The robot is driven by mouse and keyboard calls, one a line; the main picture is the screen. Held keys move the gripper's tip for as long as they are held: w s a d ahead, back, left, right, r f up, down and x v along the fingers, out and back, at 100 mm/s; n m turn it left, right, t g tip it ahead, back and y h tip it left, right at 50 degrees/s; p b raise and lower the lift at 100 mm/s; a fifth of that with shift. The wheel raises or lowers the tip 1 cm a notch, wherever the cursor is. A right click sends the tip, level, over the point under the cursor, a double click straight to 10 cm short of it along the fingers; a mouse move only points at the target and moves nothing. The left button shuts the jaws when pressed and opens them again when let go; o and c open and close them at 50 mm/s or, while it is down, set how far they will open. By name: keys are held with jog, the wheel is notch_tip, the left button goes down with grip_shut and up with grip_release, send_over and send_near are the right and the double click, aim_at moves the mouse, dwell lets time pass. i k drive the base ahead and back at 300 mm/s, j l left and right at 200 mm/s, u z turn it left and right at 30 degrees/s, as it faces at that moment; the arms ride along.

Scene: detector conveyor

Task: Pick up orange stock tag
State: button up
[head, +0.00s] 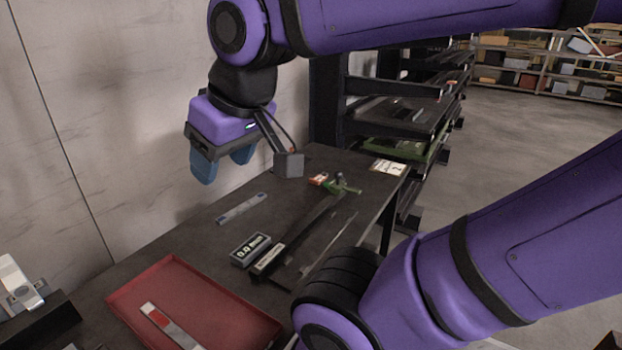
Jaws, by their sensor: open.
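A small orange piece with a pale patch (318,179), which looks like the orange stock tag, lies toward the far end of the dark table (190,247). It is close beside a green part, and I cannot tell whether they touch. My gripper (223,165) hangs above the table's back edge, near the wall, to the left of the orange piece and well apart from it. Its blue fingers are spread and nothing shows between them.
A dark long fixture (300,230) with the green clamp-like part (341,186) lies mid-table. A grey block marked 0.0 mm (250,249), a metal strip (241,208) and a white card (388,167) lie around it. A red tray (225,303) holds a pale strip in front.

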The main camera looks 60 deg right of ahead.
aim_at(320, 177)
jog(key=l, duration=4)
